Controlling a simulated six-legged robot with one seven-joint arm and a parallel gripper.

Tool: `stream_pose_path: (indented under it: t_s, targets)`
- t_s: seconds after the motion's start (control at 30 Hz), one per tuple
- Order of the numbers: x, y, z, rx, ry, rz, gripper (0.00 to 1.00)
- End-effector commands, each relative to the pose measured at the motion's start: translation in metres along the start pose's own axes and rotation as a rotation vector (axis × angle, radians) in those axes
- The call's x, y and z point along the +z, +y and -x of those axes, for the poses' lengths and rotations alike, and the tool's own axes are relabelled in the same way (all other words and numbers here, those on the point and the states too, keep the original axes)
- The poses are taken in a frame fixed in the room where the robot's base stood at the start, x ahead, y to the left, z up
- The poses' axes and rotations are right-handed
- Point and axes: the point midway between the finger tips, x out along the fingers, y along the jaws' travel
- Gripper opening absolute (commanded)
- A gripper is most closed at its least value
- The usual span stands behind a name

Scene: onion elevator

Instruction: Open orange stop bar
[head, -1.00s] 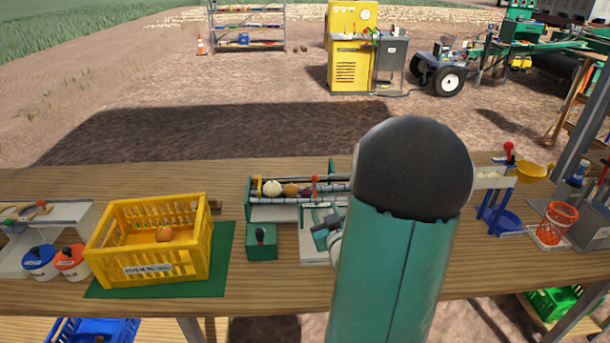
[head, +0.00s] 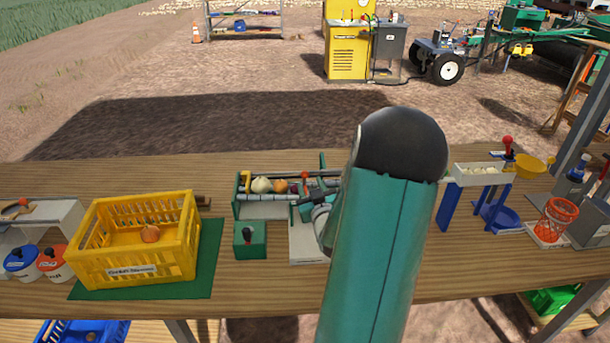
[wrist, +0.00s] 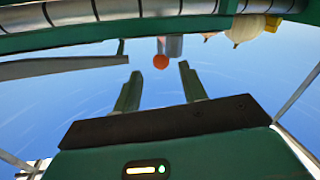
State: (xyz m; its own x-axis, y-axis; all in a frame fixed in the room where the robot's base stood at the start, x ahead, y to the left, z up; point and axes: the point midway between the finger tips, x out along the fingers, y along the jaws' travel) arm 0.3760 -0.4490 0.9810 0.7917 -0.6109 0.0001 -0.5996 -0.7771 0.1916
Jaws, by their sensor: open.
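The onion elevator (head: 238,200) is a green-framed conveyor with grey rollers at the middle of the bench. A small orange-red knob (head: 305,175) stands on it beside the onions (head: 262,185); I take it to be part of the stop bar. The bar itself is mostly hidden. In the wrist view an orange ball end (wrist: 160,62) shows beyond my fingertips, roughly midway between them, below a grey piece. My gripper (wrist: 158,80) is open and empty, its two green fingers apart. In the head view my gripper (head: 303,208) is at the elevator's near right, partly hidden by my arm.
A green box with a black lever (head: 250,240) stands just left of my gripper. A yellow crate (head: 108,265) holding an onion sits on a green mat. A white trough (head: 480,174) on blue legs and an orange basket (head: 558,215) stand right. Rollers (wrist: 110,10) cross the wrist view's top.

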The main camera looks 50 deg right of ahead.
Motion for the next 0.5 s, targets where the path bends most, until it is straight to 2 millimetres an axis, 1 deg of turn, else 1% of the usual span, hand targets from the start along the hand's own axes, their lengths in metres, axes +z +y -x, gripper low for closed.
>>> stream_pose_path:
  t_s: [0.03, 0.2, 0.33, 0.5]
  targets:
    - [0.0, -0.001, -0.011, -0.002, 0.002, -0.001, 0.42]
    - [0.0, 0.0, -0.042, -0.002, 0.001, -0.002, 0.42]
    - [0.0, 0.0, -0.057, -0.003, 0.0, 0.0, 0.42]
    - [0.0, 0.0, -0.064, -0.004, 0.001, 0.0, 0.42]
